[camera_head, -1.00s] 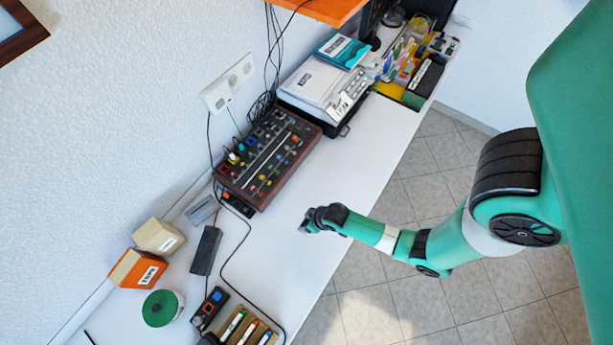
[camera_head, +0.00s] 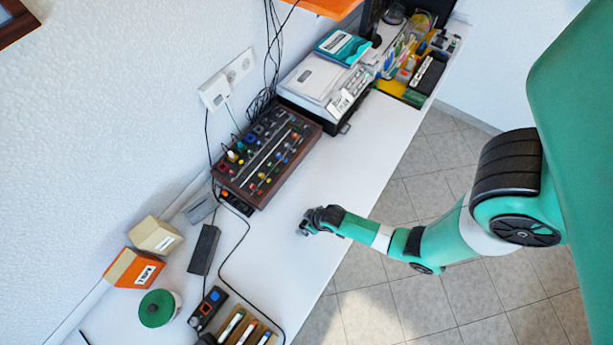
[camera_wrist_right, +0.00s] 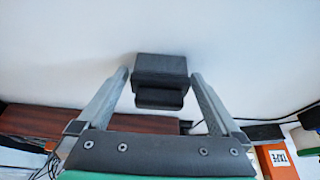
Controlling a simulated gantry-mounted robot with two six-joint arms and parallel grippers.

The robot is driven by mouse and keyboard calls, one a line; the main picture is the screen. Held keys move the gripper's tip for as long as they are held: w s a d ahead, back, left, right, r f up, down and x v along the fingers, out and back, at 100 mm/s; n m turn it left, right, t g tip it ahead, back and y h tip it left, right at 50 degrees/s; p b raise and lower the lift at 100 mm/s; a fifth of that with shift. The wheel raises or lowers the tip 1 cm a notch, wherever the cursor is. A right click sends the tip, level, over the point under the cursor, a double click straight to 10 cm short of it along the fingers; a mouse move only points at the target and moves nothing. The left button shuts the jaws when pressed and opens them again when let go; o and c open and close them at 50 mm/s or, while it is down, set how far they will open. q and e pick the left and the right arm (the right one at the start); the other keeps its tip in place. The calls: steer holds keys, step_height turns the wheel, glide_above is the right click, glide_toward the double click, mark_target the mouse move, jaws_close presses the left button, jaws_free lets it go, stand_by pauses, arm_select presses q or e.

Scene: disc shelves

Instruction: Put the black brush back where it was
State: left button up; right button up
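My right gripper (camera_head: 304,228) is low near the table's front edge in the head view. In the right wrist view its two grey fingers (camera_wrist_right: 160,76) stand apart on either side of a black block in two steps, which looks like the black brush (camera_wrist_right: 160,68). A narrow gap shows at the left finger, and the right finger is very close to the block. Whether they touch it is not clear. In the head view the brush is not clearly visible at the gripper. My left gripper is not in view.
A brown mixer panel (camera_head: 267,158) stands by the wall. A dark oblong block (camera_head: 204,250), orange box (camera_head: 133,268), beige box (camera_head: 157,235), green-topped round container (camera_head: 157,308) and pen tray (camera_head: 245,330) lie left. A white device (camera_head: 318,82) and organizer (camera_head: 410,70) stand behind. Table right of the mixer is clear.

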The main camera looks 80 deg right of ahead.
steer(key=p+v, duration=0.7)
steer(key=v, duration=0.5)
steer(key=shift+r+p, duration=0.15)
steer(key=shift+p, duration=0.2)
